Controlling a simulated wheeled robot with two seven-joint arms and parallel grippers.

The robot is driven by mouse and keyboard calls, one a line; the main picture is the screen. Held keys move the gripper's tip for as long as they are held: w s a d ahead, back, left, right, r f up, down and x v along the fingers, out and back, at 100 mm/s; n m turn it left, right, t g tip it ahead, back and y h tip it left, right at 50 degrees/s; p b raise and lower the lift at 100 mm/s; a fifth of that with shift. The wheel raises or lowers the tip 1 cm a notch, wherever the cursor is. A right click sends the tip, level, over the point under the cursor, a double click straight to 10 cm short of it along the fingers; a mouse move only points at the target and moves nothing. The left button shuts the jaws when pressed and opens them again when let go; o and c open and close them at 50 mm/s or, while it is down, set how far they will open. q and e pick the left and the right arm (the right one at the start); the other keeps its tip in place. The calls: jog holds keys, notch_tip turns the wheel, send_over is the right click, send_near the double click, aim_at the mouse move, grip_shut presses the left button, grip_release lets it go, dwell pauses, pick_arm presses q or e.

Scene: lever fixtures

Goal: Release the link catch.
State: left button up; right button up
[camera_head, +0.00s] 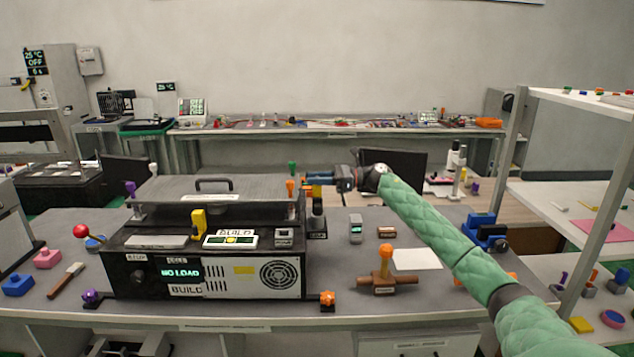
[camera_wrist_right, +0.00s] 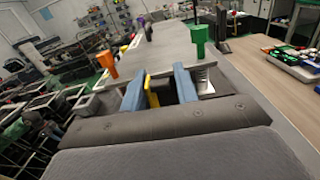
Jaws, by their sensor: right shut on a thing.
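A grey-lidded machine (camera_head: 215,265) stands on the bench. Which part is the link catch is not labelled plainly. My right gripper (camera_head: 308,181) reaches in from the right and is at the machine's right end. In the right wrist view its two blue fingers (camera_wrist_right: 158,88) stand on either side of a slim yellow piece (camera_wrist_right: 151,92), and it is shut on this piece. An orange knob (camera_head: 290,188) is just left of the fingertips, and a green knob (camera_head: 292,168) is behind. Both also show in the wrist view, orange (camera_wrist_right: 106,62) and green (camera_wrist_right: 198,38). My left gripper is not in view.
A yellow lever (camera_head: 198,222) and a purple knob (camera_head: 131,188) stand on the machine farther left. A wooden fixture with an orange knob (camera_head: 385,254) stands to the right. A blue fixture (camera_head: 480,230) is beyond it.

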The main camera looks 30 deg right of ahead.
jog(key=shift+w+f+b, duration=0.1)
jog(key=shift+f+b, duration=0.1)
jog(key=shift+b, duration=0.1)
jog(key=shift+w+d+m+b, duration=0.15)
jog(key=shift+m+b, duration=0.15)
jog(key=shift+m, duration=0.2)
jog(key=shift+w+d+f+m+b, duration=0.1)
jog(key=shift+w+d+m+b, duration=0.1)
jog(key=shift+m+b, duration=0.45)
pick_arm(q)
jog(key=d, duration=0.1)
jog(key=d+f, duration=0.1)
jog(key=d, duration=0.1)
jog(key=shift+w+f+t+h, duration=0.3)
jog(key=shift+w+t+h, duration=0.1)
pick_arm(e)
jog(key=shift+m, duration=0.25)
jog(key=o, duration=0.9)
jog(key=shift+w, duration=0.1)
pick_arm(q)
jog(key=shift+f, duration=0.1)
